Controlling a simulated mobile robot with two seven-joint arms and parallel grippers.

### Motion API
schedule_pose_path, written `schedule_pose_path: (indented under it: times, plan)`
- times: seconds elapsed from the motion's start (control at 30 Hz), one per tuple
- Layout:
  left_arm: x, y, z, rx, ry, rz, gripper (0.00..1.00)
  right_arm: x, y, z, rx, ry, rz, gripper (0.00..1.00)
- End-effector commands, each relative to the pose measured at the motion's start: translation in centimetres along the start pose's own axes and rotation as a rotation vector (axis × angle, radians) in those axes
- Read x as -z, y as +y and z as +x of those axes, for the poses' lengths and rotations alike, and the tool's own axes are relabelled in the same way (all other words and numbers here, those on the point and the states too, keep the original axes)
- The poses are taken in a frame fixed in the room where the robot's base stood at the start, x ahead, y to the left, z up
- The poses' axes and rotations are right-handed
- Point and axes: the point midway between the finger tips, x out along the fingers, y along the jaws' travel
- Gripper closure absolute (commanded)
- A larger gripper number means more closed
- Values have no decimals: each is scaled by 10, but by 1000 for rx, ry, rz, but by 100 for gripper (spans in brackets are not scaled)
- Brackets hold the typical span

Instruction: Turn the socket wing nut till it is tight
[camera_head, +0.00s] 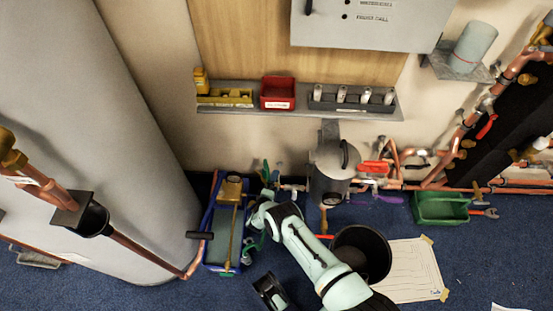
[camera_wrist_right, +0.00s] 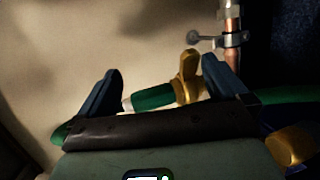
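In the right wrist view, a brass wing-shaped piece (camera_wrist_right: 187,75) sits at the end of a green cylinder (camera_wrist_right: 153,97); I take it for the socket wing nut. Both lie between the two blue fingers of my right gripper (camera_wrist_right: 160,85). The fingers are wide apart, with a visible gap on the wing piece's side, and I see no grip. In the head view my right arm reaches in from below to the fittings by the wall, and its gripper (camera_head: 258,218) is small and partly hidden. A dark, pale-green-edged part at the bottom looks like my left gripper (camera_head: 270,291); its fingers are unclear.
A copper pipe with a clamp (camera_wrist_right: 231,40) stands close beside the right finger. A blue tray (camera_head: 210,228) lies left of my right arm. A black bucket (camera_head: 377,246), a paper sheet (camera_head: 415,268) and a green crate (camera_head: 440,208) stand to the right.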

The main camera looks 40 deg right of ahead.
Motion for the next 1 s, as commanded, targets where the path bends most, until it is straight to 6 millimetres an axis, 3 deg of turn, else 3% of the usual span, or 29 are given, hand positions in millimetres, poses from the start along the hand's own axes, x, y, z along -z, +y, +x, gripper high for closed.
schedule_pose_path:
  times: [0.03,0.1,0.3,0.5,0.83,0.93,1.0]
  plan:
    - [5,8,-13,-11,15,6,57,3,93,-4,-262,-51,36,24]
    - [-6,11,-22,-14,-16,9,57,2,110,-8,-261,-52,36,51]
    - [-28,16,-38,-18,-85,15,57,-1,139,-18,-249,-56,32,51]
    - [-38,17,-44,-19,-118,17,57,-3,153,-22,-243,-58,31,51]
    - [-40,17,-44,-19,-124,17,57,-4,153,-22,-240,-60,29,51]
    - [-40,16,-42,-18,-123,16,57,-6,146,-20,-239,-50,16,51]
    - [-39,15,-39,-16,-120,15,57,-12,130,-18,-238,-24,-14,51]
